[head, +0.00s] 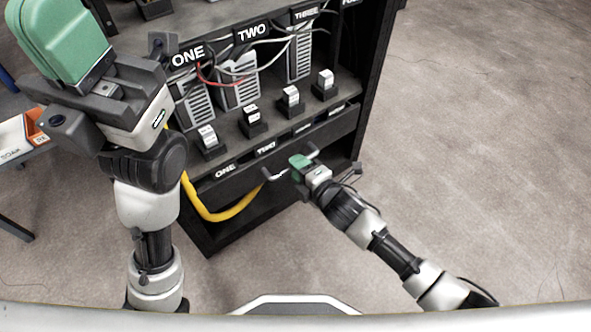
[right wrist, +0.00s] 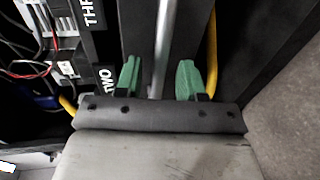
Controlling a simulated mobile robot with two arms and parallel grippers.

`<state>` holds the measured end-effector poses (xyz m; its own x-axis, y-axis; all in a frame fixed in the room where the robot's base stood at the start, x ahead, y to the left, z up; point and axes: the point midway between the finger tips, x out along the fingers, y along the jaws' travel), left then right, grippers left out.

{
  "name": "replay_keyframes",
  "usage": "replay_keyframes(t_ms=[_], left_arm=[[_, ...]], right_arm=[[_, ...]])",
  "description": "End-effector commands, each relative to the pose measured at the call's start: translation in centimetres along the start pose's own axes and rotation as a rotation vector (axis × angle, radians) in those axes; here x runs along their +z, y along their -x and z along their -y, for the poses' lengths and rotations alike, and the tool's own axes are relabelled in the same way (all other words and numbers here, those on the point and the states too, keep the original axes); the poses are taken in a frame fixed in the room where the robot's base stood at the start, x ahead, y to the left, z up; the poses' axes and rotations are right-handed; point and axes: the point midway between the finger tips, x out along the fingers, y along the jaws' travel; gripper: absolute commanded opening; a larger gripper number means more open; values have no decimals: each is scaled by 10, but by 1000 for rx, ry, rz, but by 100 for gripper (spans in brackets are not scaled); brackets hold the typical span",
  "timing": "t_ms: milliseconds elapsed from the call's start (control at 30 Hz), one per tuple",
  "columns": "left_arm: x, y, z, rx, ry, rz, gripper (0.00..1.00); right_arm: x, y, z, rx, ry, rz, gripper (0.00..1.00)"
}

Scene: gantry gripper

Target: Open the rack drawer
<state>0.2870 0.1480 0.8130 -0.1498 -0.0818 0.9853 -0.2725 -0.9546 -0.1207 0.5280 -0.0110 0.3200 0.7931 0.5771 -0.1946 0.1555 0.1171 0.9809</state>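The black rack drawer (head: 240,172) is a low front panel on the rack, with white labels such as ONE and TWO. It looks about flush with the rack. Its silver handle bar (head: 276,175) is partly hidden by my right gripper (head: 300,161). In the right wrist view, the handle bar (right wrist: 163,45) runs between the two green fingers of my right gripper (right wrist: 158,80). The fingers are apart, with a gap on each side of the bar. My left gripper (head: 62,40) is raised at the upper left, away from the drawer; its finger gap is hidden.
The rack (head: 372,75) holds grey labelled units and a row of switch-like blocks (head: 252,121) above the drawer. A yellow cable (head: 215,214) hangs in front at lower left. An orange bin (head: 37,128) sits on a table at left. Floor at right is clear.

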Motion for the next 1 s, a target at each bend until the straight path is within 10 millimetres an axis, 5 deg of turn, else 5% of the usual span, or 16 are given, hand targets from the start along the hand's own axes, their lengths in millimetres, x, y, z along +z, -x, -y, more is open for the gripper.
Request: replay_keyframes(t_ms=[467,733,1000], left_arm=[[-4,-6,-1,11,-4,-28,0],[-4,-6,-2,12,-4,-28,0],[-4,-6,-2,12,-4,-29,0]], right_arm=[[0,-17,0,-1,-1,0,39],[0,-17,0,-1,-1,0,0],[0,-16,0,-2,-1,1,0]])
